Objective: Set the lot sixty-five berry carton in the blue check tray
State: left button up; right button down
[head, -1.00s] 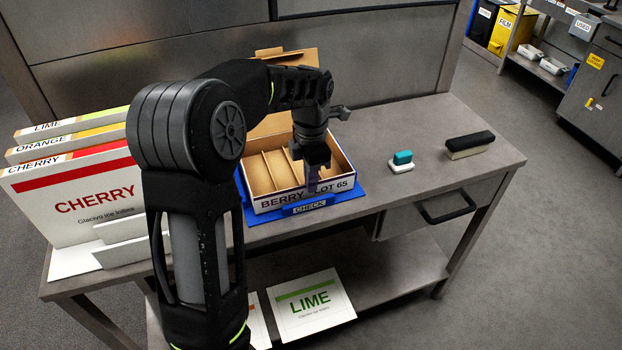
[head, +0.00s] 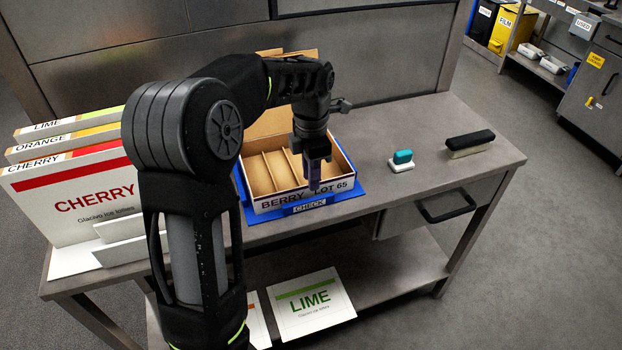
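The open berry carton (head: 262,203), marked BERRY LOT 65, sits upright in the blue check tray (head: 239,190). Its lid is raised at the back, and cardboard dividers show inside. The tray's CHECK label faces the front. My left gripper (head: 314,187) points down at the carton's front wall, right of its middle, with its fingertips in front of the lettering. The fingers overlap in this view, so I cannot tell whether they are open, shut or touching the wall. My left arm hides part of the tray's left side. My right gripper is not in view.
Lime, orange and cherry boxes (head: 80,195) stand in a rack at the bench's left. A teal and white item (head: 402,161) and a black-topped block (head: 469,145) lie to the right. The bench (head: 400,120) between carton and block is mostly clear.

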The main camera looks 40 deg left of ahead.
pick_arm(q)
notch_tip(320, 180, up, 11)
jog(key=p, duration=0.1)
jog(key=shift+f, duration=0.15)
jog(key=shift+s, duration=0.1)
dwell(0.7)
